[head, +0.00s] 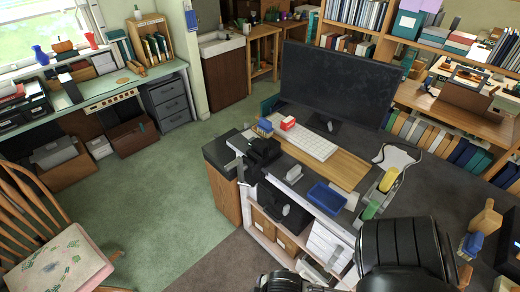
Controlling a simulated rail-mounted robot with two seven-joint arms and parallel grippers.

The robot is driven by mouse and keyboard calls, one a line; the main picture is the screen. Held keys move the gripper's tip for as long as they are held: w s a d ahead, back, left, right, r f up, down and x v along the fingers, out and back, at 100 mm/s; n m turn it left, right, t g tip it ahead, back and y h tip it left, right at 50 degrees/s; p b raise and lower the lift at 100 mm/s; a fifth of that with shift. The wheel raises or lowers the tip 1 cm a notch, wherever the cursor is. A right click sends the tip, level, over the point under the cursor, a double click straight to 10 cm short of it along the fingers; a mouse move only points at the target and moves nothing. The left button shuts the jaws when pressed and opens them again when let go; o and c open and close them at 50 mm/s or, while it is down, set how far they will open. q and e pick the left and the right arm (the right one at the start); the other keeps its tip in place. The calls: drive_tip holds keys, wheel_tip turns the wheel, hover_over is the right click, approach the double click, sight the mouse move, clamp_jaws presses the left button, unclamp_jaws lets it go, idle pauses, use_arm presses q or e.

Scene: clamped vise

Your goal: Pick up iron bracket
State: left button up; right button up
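I cannot pick out the iron bracket with certainty. A dark, blocky object (263,150), possibly the vise, sits at the left edge of the grey desk (315,174); its details are too small to read. A small light grey object (294,174) lies on the desk to the right of it. Black ribbed arm parts of mine show at the bottom, a large one right of centre and a smaller one to its left. Neither gripper's fingertips are visible, and the large arm part hides some of the area behind it.
A large monitor (335,85) stands behind a white keyboard (307,142) and a wooden board (338,168). A blue tray (326,197) lies at the front edge. Yellow (390,178) and green (370,210) items lie to the right. Open green carpet (160,185) spreads to the left.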

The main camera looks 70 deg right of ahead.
use_arm(q)
drive_tip(key=shift+o, duration=0.2)
drive_tip(key=shift+d, duration=0.15)
drive_tip(key=o, duration=0.5)
drive_tip(key=shift+w, duration=0.1)
